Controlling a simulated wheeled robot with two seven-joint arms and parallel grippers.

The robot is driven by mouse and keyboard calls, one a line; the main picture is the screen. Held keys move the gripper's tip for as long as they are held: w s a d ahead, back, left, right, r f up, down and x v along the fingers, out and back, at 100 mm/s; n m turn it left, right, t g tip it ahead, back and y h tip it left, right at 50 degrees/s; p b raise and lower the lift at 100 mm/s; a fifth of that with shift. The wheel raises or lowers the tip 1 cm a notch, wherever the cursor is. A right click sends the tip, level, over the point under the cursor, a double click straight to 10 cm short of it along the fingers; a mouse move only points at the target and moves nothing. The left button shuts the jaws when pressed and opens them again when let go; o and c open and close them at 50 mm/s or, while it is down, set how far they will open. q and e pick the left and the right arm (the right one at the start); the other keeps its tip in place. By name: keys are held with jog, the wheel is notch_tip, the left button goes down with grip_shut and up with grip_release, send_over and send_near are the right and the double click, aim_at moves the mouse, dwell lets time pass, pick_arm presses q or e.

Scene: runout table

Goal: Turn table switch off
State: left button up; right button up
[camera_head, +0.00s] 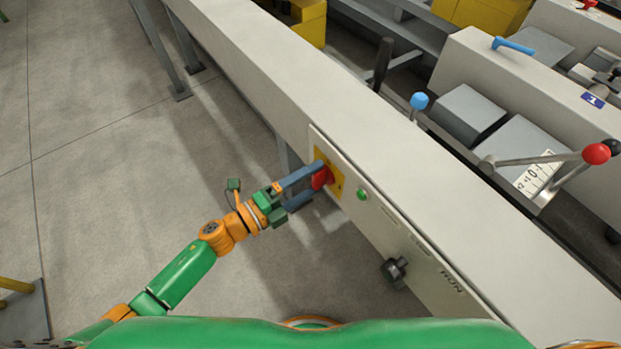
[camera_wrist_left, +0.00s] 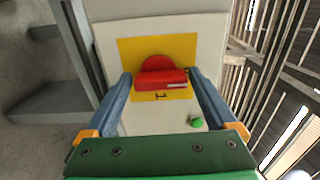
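The red rotary switch (camera_head: 323,178) sits on a yellow plate (camera_head: 336,186) on the side panel of the long table. In the left wrist view the red switch (camera_wrist_left: 160,78) shows its raised bar lying across the picture, with a dark "1"-like mark on the yellow plate (camera_wrist_left: 185,48) below it. My left gripper (camera_head: 316,184) is at the switch, its two blue fingers spread to either side of the bar. In the left wrist view the gripper (camera_wrist_left: 161,76) looks open, with the fingertips very close to the bar's ends; I cannot tell whether they touch. My right gripper is not in view.
On the same panel are a green button (camera_head: 362,194) and a black knob (camera_head: 394,270) near a "RUN" label. On and behind the table are a black lever (camera_head: 382,64), a blue-knobbed lever (camera_head: 419,102) and a red-knobbed lever (camera_head: 596,154). The floor at left is mostly clear.

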pick_arm(q)
jog(key=shift+a, duration=0.15)
jog(key=v, duration=0.7)
